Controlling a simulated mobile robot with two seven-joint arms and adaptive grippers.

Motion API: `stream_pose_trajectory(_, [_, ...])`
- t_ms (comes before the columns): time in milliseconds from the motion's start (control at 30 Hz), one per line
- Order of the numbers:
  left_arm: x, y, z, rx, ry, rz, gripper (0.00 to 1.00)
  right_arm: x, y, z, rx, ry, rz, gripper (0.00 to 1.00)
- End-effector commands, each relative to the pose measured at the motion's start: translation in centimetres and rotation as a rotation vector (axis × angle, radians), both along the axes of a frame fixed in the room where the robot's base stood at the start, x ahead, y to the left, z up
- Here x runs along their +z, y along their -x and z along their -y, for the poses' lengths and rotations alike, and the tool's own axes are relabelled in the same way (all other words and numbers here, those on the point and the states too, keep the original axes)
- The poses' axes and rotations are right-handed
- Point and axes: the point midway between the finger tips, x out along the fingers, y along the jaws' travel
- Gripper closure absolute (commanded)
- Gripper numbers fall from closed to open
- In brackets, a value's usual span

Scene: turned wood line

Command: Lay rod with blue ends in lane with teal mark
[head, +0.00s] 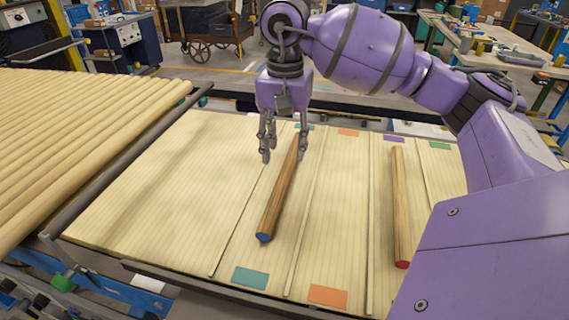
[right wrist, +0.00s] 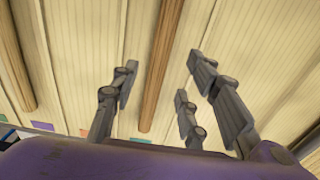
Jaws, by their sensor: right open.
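The rod with the blue end (head: 279,202) lies lengthwise on the slatted board, in the lane between two thin dividers. A teal mark (head: 250,278) sits at the near end of that lane, and another teal mark (head: 306,126) at its far end. My right gripper (head: 284,158) is open over the rod's far part, its fingers on either side and apart from it. In the right wrist view, the rod (right wrist: 161,60) runs between the spread fingers (right wrist: 163,65). The rod's far end is partly hidden by the gripper. My left gripper is not in view.
A rod with a red end (head: 400,205) lies in a lane to the right. Orange marks (head: 328,296) label the lane beside the teal one. Many pale rods (head: 80,140) fill a rack on the left, behind a dark rail (head: 130,160). The board's left part is bare.

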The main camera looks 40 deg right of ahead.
Motion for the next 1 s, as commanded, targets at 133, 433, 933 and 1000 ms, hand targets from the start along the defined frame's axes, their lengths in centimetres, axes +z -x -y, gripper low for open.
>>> stream_pose_trajectory(133, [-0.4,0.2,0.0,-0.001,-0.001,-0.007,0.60,3.0,-0.1,0.0,0.000,0.000,0.003,0.58])
stream_pose_trajectory(433, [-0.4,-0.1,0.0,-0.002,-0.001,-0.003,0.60,5.5,0.0,0.0,0.000,0.000,0.000,0.58])
stream_pose_trajectory(933, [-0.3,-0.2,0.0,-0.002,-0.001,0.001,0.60,5.5,0.0,0.0,0.000,0.001,-0.001,0.58])
stream_pose_trajectory(1000, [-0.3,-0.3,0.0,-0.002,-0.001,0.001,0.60,5.5,0.0,0.0,0.000,0.001,-0.001,0.58])
